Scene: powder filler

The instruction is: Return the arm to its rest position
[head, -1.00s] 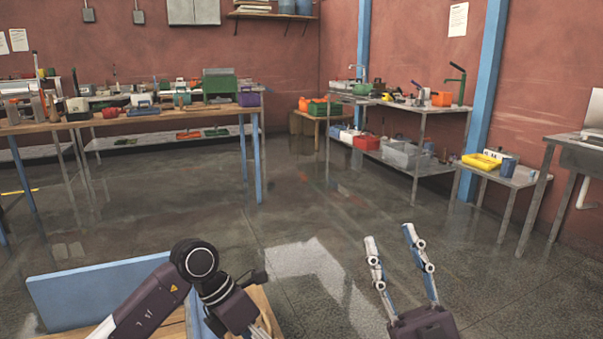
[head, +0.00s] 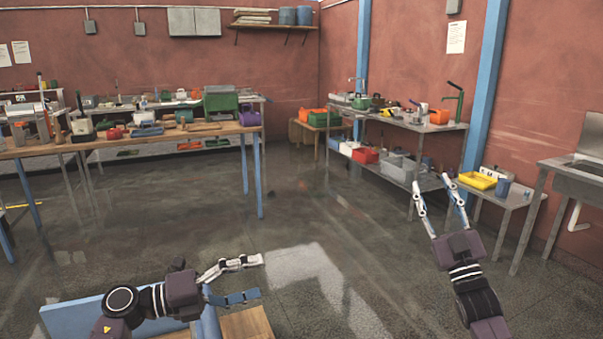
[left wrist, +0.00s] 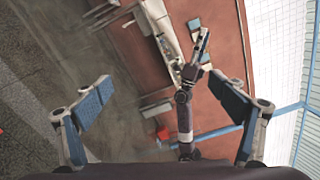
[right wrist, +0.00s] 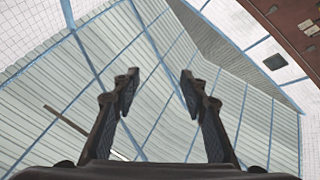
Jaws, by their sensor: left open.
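My left gripper (head: 250,279) is open and empty at the lower left of the head view, pointing right above the blue-sided wooden bench. In the left wrist view its fingers (left wrist: 160,115) are spread with nothing between them, and my other arm shows beyond them. My right gripper (head: 433,190) is raised at the right of the head view, its fingers pointing up and apart. In the right wrist view its fingers (right wrist: 160,85) are apart and empty, with the roof behind them.
A blue-edged wooden bench (head: 248,325) is at the bottom left. A long workbench (head: 190,132) with tools stands at the back left. Metal shelves (head: 425,127) and a small table with a yellow tray (head: 477,181) are at the right. The floor between is clear.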

